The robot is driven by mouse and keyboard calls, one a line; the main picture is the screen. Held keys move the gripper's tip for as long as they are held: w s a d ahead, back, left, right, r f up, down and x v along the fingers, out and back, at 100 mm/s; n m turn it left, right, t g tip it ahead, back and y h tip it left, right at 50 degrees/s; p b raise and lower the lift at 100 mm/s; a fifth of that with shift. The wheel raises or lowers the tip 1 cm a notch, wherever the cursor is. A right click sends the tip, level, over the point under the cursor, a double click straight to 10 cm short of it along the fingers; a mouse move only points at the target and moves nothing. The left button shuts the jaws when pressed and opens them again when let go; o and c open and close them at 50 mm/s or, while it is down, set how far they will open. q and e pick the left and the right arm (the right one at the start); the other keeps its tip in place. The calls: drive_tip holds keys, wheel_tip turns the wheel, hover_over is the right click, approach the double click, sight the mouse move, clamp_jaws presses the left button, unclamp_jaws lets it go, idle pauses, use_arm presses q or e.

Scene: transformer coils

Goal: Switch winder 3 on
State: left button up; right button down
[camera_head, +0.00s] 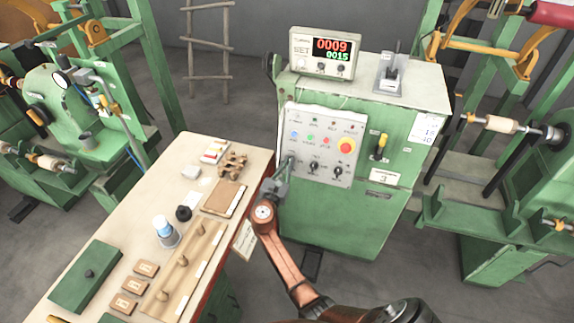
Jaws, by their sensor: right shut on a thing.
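Winder 3's green cabinet (345,215) stands at the centre, with a plate marked 3 (383,177) on its front. Its grey control panel (325,180) carries coloured lamps, a red mushroom button on yellow (346,146) and two dark rotary knobs (314,166). A lever switch with a yellow handle (381,145) is right of the panel. My right gripper (289,161) is at the panel's lower left corner, shut on a small part that its fingers hide. The counter display (332,46) is lit, reading 0009 and 0015. My left gripper is out of view.
A worktable (225,150) on the left holds wooden blocks, a green box (86,276), a blue-and-white container (163,228) and boards. Its right edge is close to my right arm. Other green winding machines stand at both sides. A wooden ladder (208,50) leans behind.

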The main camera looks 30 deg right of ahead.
drive_tip(key=shift+s+f+m+g+y+b, duration=0.1)
drive_tip(key=shift+m+g+b, duration=0.35)
drive_tip(key=shift+m+g, duration=1.85)
drive_tip(key=shift+f+m+g+y+b, duration=0.15)
drive_tip(key=shift+m+b, duration=0.35)
drive_tip(key=shift+m, duration=3.95)
drive_tip(key=shift+s+r+m+g+y+b, duration=0.1)
drive_tip(key=shift+m+g+b, duration=0.35)
drive_tip(key=shift+m+g, duration=1.85)
drive_tip(key=shift+f+m+t, duration=0.1)
drive_tip(key=shift+m+t, duration=0.95)
drive_tip(key=shift+m, duration=0.1)
drive_tip(key=c, duration=2.1)
unclamp_jaws()
drive_tip(key=shift+d, duration=0.1)
drive_tip(key=v, duration=1.2)
